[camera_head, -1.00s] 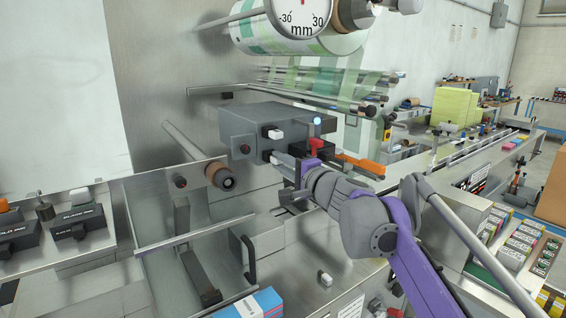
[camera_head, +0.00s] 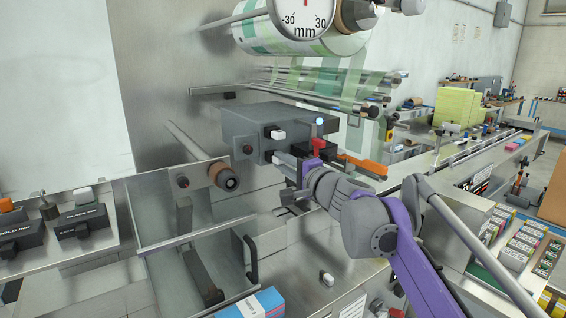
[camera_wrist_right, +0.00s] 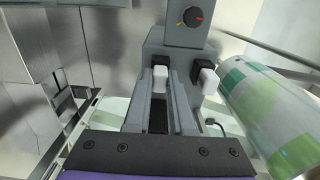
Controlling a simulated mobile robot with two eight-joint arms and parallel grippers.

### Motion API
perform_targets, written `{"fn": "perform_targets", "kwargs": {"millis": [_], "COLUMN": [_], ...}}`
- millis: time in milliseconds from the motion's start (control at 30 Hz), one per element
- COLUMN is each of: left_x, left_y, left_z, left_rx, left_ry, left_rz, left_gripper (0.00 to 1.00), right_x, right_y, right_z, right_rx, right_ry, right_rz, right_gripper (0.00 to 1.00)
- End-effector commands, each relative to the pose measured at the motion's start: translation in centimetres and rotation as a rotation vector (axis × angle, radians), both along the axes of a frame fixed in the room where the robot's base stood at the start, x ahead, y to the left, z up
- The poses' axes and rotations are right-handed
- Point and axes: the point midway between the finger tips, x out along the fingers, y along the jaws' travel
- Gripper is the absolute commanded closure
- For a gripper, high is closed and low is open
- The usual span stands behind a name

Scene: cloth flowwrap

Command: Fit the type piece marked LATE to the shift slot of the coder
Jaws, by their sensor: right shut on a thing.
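The coder (camera_head: 247,122) is a dark grey box on the steel machine, with black slots on its front face. My right gripper (camera_head: 273,159) is at the lower slot, shut on a small white type piece (camera_wrist_right: 160,78). In the right wrist view the piece sits between the fingertips, right against a black slot block (camera_wrist_right: 161,62); I cannot tell how deep it is. A second white piece (camera_head: 278,134) is in the upper slot, also visible in the wrist view (camera_wrist_right: 208,80). No marking is readable. My left gripper is not in view.
Another white piece (camera_head: 327,279) lies on the steel ledge below. A red part (camera_head: 319,146) and an orange handle (camera_head: 358,165) are close behind my right gripper. A roller (camera_head: 222,176) juts out left of the coder. Green film (camera_head: 352,85) runs above.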

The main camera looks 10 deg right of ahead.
Motion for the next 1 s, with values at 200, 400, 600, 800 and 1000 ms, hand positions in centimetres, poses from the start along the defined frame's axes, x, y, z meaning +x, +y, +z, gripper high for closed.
{"fn": "perform_targets", "kwargs": {"millis": [200, 400, 600, 800, 1000], "left_x": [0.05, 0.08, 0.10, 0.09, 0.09], "left_y": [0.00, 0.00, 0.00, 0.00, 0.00], "left_z": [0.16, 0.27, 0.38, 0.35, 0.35], "left_rx": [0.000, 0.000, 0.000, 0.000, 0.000], "left_ry": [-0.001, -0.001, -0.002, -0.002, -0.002], "left_rz": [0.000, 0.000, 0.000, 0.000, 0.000], "left_gripper": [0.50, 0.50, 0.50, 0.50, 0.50], "right_x": [0.08, 0.15, 0.21, 0.19, 0.20], "right_y": [0.04, 0.06, 0.10, 0.08, 0.07], "right_z": [0.03, 0.03, 0.03, 0.00, 0.00], "right_rx": [0.000, 0.000, 0.000, 0.000, 0.000], "right_ry": [0.000, 0.000, 0.000, 0.000, 0.000], "right_rz": [0.000, 0.000, 0.000, 0.000, 0.000], "right_gripper": [1.00, 1.00, 1.00, 0.44, 0.44]}}
